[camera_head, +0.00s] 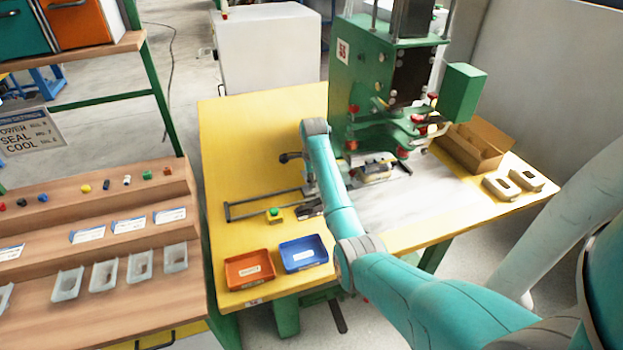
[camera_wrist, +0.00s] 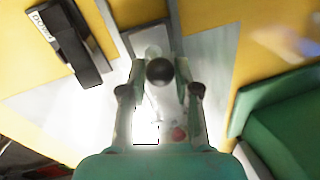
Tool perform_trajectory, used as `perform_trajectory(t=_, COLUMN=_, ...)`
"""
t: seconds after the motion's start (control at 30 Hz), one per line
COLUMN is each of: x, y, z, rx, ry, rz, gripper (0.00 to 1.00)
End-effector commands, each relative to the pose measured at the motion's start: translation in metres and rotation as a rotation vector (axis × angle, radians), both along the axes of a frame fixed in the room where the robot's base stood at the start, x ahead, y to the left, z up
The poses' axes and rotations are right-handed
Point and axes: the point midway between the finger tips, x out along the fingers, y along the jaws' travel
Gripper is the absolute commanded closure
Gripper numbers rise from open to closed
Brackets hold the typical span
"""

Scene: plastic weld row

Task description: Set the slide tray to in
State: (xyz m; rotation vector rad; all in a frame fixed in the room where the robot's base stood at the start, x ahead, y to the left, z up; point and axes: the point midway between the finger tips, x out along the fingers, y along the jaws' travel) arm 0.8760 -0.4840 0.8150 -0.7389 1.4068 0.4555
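The slide rails (camera_head: 262,199) run across the yellow bench toward the green press (camera_head: 362,75). A pale metal fixture (camera_head: 376,172) sits at their right, in front of the press; my arm covers part of the slide, so its exact position is unclear. In the wrist view, a dark ball knob (camera_wrist: 160,72) lies between the fingers of my gripper (camera_wrist: 160,78). Small gaps or contact at the knob cannot be made out. In the head view my gripper is mostly hidden behind my arm. A dark knob (camera_head: 285,157) shows just left of the arm there.
An orange tray (camera_head: 250,269) and a blue tray (camera_head: 303,253) lie at the bench's front. A green button (camera_head: 274,213) stands by the rails. A cardboard box (camera_head: 473,146) is at right. The wrist view shows a dark labelled block (camera_wrist: 72,45) and a green body (camera_wrist: 285,115).

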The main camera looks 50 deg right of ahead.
Motion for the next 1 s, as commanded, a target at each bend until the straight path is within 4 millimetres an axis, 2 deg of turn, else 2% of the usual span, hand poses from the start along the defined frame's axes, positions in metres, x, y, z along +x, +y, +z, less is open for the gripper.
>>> perform_trajectory(t=0.03, x=0.0, y=0.0, z=0.0, rx=0.0, ry=0.0, rz=0.0, gripper=0.94)
perform_trajectory(t=0.07, x=0.0, y=0.0, z=0.0, rx=0.0, ry=0.0, rz=0.0, gripper=1.0)
perform_trajectory(t=0.3, x=-0.002, y=-0.003, z=0.0, rx=0.0, ry=0.0, rz=-0.001, gripper=1.0)
perform_trajectory(t=0.6, x=-0.025, y=-0.037, z=0.001, rx=-0.002, ry=-0.001, rz=-0.001, gripper=1.0)
perform_trajectory(t=0.83, x=-0.026, y=-0.038, z=0.001, rx=-0.003, ry=0.0, rz=-0.003, gripper=1.0)
perform_trajectory(t=0.87, x=-0.026, y=-0.038, z=0.001, rx=-0.003, ry=0.0, rz=-0.003, gripper=0.67)
perform_trajectory(t=0.93, x=-0.026, y=-0.038, z=0.001, rx=-0.003, ry=0.0, rz=-0.003, gripper=0.49)
perform_trajectory(t=0.97, x=-0.026, y=-0.038, z=0.001, rx=-0.003, ry=0.0, rz=-0.002, gripper=0.44)
perform_trajectory(t=1.0, x=-0.026, y=-0.038, z=0.001, rx=-0.003, ry=0.0, rz=-0.002, gripper=0.44)
